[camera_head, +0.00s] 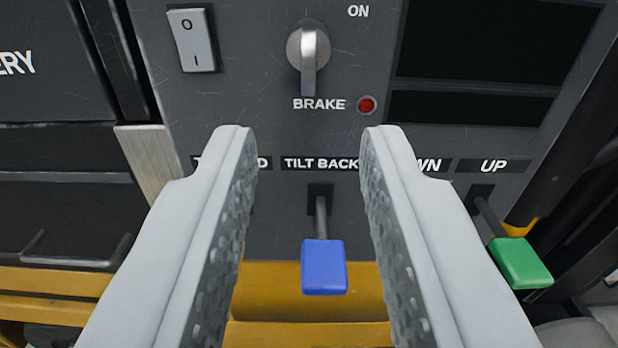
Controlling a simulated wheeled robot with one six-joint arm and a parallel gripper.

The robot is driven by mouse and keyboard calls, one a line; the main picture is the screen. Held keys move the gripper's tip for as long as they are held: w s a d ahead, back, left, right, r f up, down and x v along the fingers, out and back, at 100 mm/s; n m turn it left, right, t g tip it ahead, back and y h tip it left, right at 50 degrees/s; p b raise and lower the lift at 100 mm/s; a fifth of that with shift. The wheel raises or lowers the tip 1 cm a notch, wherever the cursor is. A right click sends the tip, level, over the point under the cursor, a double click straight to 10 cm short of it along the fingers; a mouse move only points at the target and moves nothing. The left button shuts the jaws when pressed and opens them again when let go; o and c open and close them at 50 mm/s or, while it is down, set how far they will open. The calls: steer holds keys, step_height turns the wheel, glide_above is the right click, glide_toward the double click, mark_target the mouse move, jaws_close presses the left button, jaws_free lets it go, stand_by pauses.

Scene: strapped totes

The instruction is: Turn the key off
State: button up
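A silver rotary key switch (308,50) is on the dark grey panel, at the top middle of the view. Its grip points straight down at the word BRAKE. The word ON stands up and to the right of it. My gripper (307,135) is open and empty. Its two pale fingers reach up from below, with the tips lower than the switch, one to each side of it in the picture. The fingers cover part of the labels lower on the panel.
A blue lever (324,267) under TILT BACK shows between my fingers. A green lever (520,262) under UP sticks out at the right. A white rocker switch (194,40), a red light (367,105) and dark screens (490,40) surround the key switch.

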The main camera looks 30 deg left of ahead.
steer(key=v, duration=0.7)
steer(key=shift+s, duration=0.25)
steer(key=shift+d, duration=0.15)
steer(key=s+d+r+m+h, duration=0.2)
steer(key=s+d+h, duration=0.1)
steer(key=d, duration=0.6)
steer(key=s+d+r+m+t+h, duration=0.1)
steer(key=s+d+r+m+h, duration=0.1)
steer(key=d, duration=0.8)
steer(key=s+d+r+m+t+h, duration=0.1)
steer(key=s+d+h, duration=0.3)
steer(key=d, duration=0.6)
steer(key=shift+s+r+m+h, duration=0.3)
steer(key=shift+s+r+m, duration=0.2)
steer(key=shift+s+m, duration=0.3)
steer(key=shift+d, duration=0.1)
